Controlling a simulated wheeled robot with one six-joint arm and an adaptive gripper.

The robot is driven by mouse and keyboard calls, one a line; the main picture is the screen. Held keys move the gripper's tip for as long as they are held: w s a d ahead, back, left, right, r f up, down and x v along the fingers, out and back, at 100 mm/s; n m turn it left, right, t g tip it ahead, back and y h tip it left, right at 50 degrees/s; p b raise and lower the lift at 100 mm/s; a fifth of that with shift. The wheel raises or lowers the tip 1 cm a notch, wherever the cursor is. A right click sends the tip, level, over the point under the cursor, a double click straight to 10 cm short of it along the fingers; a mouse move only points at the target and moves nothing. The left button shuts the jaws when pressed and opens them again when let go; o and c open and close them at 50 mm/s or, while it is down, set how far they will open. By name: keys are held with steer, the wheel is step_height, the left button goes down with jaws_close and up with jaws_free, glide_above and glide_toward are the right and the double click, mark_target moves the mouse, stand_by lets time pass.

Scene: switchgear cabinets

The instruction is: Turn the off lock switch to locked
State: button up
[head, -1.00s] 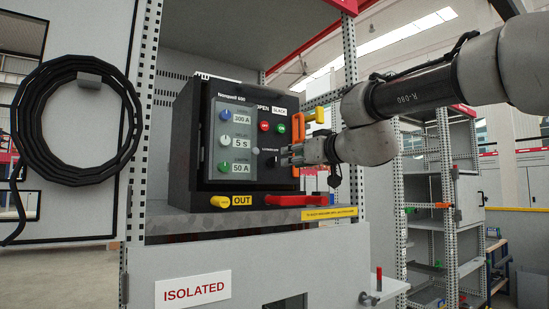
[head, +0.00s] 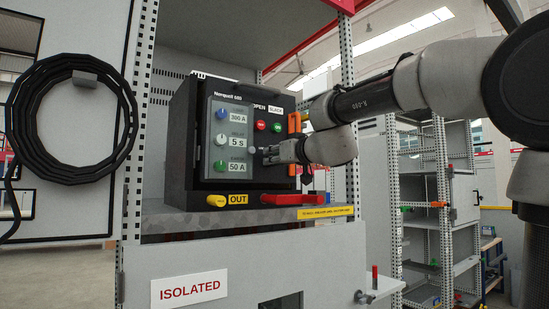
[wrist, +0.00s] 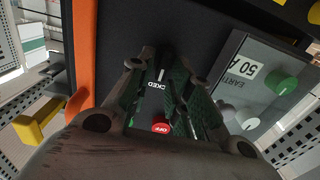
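The breaker unit (head: 178,160) is a black box with a clear-covered dial panel, in the cabinet bay in the head view. My gripper (head: 266,154) is at its front, right of the dial panel; its fingers hide the lock switch there. In the wrist view my gripper (wrist: 165,75) has its green-padded fingers apart, on either side of a dark switch (wrist: 161,72) with a white line. Part of a label reading "CKED" (wrist: 156,88) shows upside down between the fingers. A red OFF button (wrist: 161,127) shows between them too. I cannot tell whether the pads touch the switch.
Red and green buttons (head: 268,126) sit above my gripper. An orange handle (head: 294,122) is at the unit's right side. A red handle (head: 292,199) and yellow knob (head: 217,201) are low on the front. A black cable coil (head: 72,148) hangs left.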

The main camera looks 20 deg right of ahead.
jaws_close()
steer(key=shift+d+m, duration=0.1)
steer(key=shift+m, duration=0.3)
steer(key=shift+w+d+f+m, duration=0.1)
steer(key=shift+d+f+m, duration=0.1)
steer(key=shift+m, duration=2.65)
steer(key=shift+w+d+f+m, duration=0.15)
steer(key=shift+f+m, duration=0.1)
steer(key=shift+m, duration=2.55)
steer(key=shift+s+d+f+m, duration=0.1)
steer(key=shift+d+f+m, duration=0.1)
steer(key=shift+m, duration=2.65)
